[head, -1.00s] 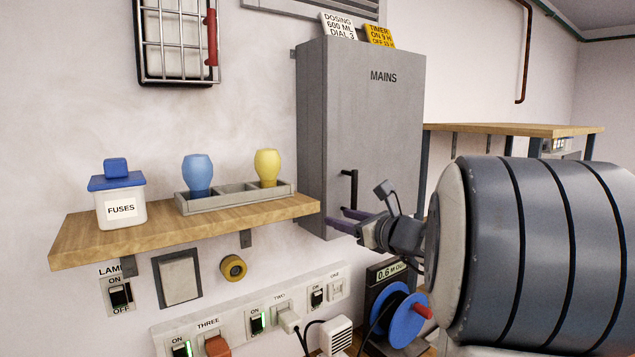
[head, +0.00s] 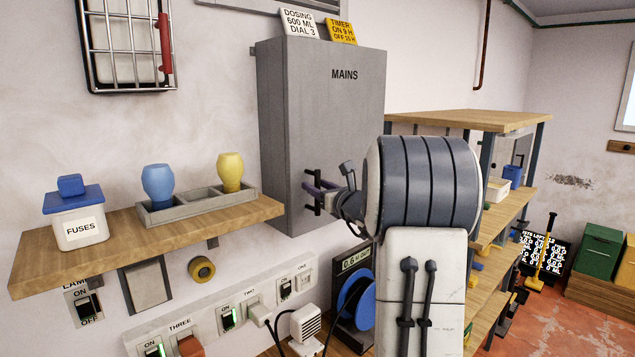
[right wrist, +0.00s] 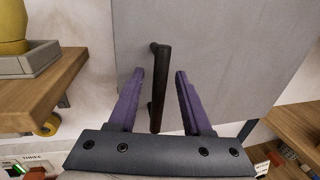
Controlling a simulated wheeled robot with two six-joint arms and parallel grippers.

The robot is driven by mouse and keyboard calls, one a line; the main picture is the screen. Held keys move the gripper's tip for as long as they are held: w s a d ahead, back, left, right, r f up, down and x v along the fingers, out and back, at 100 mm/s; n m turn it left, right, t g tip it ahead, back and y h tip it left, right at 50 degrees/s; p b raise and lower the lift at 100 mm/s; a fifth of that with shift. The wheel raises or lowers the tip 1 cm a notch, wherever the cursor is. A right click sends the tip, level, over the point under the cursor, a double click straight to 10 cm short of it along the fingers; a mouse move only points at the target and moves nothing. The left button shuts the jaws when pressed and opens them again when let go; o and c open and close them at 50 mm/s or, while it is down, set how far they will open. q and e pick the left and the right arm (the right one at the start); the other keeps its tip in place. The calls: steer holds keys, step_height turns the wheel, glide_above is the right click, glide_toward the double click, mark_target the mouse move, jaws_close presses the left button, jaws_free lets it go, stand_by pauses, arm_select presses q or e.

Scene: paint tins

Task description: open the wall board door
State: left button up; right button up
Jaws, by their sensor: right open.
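The wall board is a tall grey metal box marked MAINS (head: 345,125) on the wall. Its door looks shut. A black upright bar handle (head: 317,207) is low on the door front. My right gripper (head: 311,187) is at the handle with its purple fingers open. In the right wrist view the handle (right wrist: 160,85) runs between the two spread fingers (right wrist: 160,75), with a gap on each side, closer to the left finger. My left gripper is not in view.
A wooden shelf (head: 110,250) left of the board holds a fuses jar (head: 80,222) and a grey tray (head: 205,208) with blue and yellow bulbs. Two cards stand on the board. Below are a socket strip (head: 205,325) and a blue reel (head: 356,298). Shelving (head: 470,121) stands to the right.

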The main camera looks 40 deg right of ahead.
steer(key=shift+w, duration=0.1)
steer(key=shift+c, duration=0.3)
jaws_close()
stand_by(1.1)
